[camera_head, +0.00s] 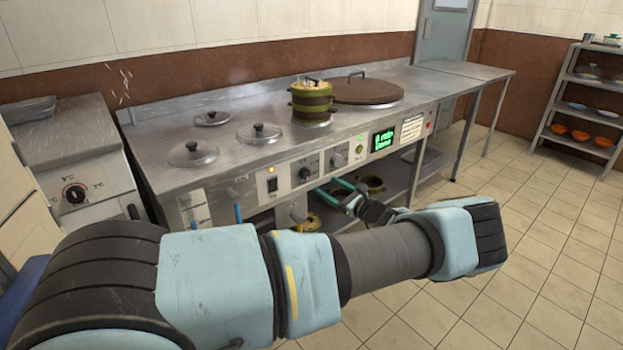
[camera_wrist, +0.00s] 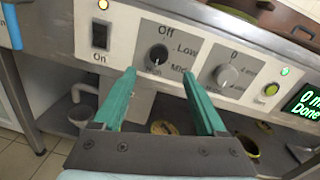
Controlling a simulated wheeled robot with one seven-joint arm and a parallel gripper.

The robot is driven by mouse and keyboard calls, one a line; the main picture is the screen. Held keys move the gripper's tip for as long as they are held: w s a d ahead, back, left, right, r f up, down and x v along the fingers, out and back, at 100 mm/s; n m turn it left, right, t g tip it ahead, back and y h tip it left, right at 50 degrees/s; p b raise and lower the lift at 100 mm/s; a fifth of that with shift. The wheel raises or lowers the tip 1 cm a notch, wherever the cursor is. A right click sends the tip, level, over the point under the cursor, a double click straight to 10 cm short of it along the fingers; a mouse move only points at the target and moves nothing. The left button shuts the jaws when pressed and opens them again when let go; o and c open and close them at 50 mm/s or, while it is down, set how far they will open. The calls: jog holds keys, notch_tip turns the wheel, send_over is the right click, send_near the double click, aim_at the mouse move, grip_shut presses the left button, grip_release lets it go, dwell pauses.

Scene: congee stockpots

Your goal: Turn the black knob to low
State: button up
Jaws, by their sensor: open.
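The black knob (camera_wrist: 158,54) is round and sits on the pale control panel in the wrist view. Labels Off, Low, Mid and High surround it. A light mark shows on its lower part, toward High, but it is too small to read surely. In the head view the black knob (camera_head: 304,172) is on the front of the steel counter. My gripper (camera_wrist: 158,74) is open and empty, with one teal finger on each side below the knob. The fingertips look short of the knob, not touching it. In the head view my gripper (camera_head: 326,188) is close to the panel front.
A black power switch (camera_wrist: 100,36) is left of the knob. A grey knob (camera_wrist: 228,76), a green button (camera_wrist: 271,89) and a green display (camera_wrist: 306,102) are to the right. Lidded pots and a bamboo steamer (camera_head: 311,101) top the counter. An under-shelf (camera_head: 400,184) holds pots.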

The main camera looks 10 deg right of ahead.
aim_at(307, 175)
jog(key=p+x, duration=0.1)
jog(key=x, duration=0.7)
jog(key=shift+w+a, duration=0.15)
jog(key=shift+w, duration=0.15)
jog(key=shift+c, duration=0.3)
grip_shut()
